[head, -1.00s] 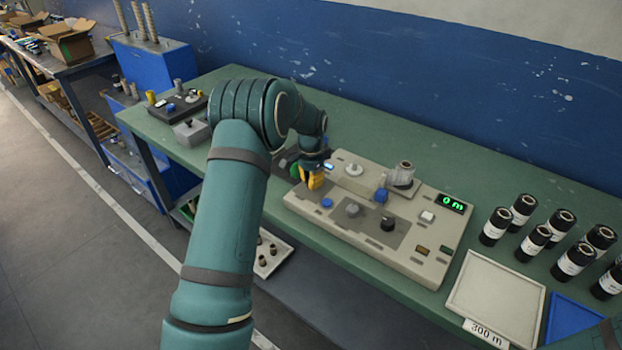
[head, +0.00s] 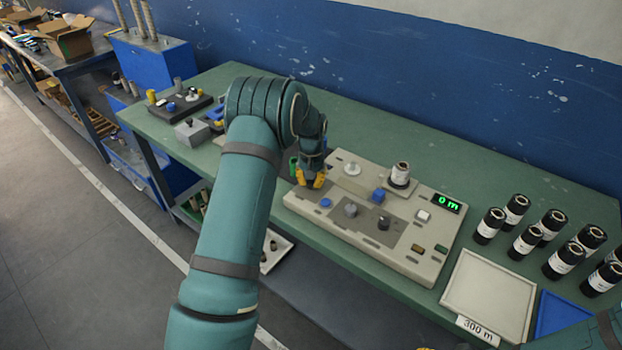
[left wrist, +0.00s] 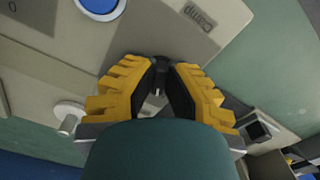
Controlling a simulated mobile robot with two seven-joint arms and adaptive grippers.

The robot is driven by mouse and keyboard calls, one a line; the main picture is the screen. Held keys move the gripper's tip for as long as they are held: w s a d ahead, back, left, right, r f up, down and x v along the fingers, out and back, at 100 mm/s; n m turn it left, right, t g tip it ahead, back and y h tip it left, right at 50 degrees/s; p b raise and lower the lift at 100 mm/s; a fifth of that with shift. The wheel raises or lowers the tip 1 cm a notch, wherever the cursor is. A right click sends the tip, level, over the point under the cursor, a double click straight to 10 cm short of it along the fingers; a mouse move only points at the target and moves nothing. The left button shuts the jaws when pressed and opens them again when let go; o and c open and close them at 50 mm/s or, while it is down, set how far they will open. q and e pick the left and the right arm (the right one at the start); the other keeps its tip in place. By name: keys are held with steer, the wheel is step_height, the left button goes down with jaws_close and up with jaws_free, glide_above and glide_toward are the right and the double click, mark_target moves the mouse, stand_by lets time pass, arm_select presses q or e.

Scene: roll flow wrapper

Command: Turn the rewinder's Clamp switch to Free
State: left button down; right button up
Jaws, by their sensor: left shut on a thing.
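The rewinder (head: 345,228) is a beige machine on the green bench, with knobs, buttons and a green "0 m" display (head: 448,203). My left gripper (head: 312,184) points down at its left end. In the left wrist view, my left gripper (left wrist: 160,78) has its yellow-padded fingers closed on a small dark switch (left wrist: 160,65), mostly hidden between the tips. A small printed label (left wrist: 198,16) lies beside it, too blurred to read surely. A blue button (left wrist: 100,8) is nearby. Only a yellow sliver, probably my right gripper (head: 425,348), shows at the bottom edge.
A blue knob (head: 378,195), a grey knob (head: 351,210) and a black knob (head: 384,223) stand on the panel. Several black rolls (head: 488,226) and a pale tray (head: 488,292) are to the right.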

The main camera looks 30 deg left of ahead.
mark_target(311, 181)
arm_select(q)
steer(key=shift+d+f+n, duration=0.1)
steer(key=shift+n, duration=0.5)
steer(key=c, duration=1)
jaws_free()
step_height(311, 181, up, 12)
